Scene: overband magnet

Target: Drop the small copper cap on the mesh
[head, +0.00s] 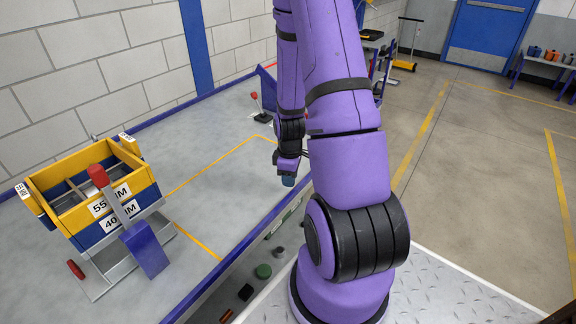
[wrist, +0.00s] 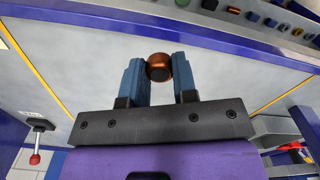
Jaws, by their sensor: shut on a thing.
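The small copper cap (wrist: 159,66) is round and brown-orange, and it sits between the blue fingertips of my gripper (wrist: 157,74) in the wrist view. In the head view my gripper (head: 288,181) hangs above the grey table near its front edge, and the cap cannot be made out there. A stacked screen box (head: 142,178) stands at the left in the head view, yellow above blue, with 55 MM and 40 MM labels. Its top is open and grey inside; the mesh itself is too small to tell. My gripper is well to the right of the box, apart from it.
A lever with a red knob (head: 97,175) rises in front of the box, by a blue block (head: 146,250). A front trough holds several small parts, among them a green one (head: 263,271) and a black one (head: 245,292). The table between box and gripper is clear.

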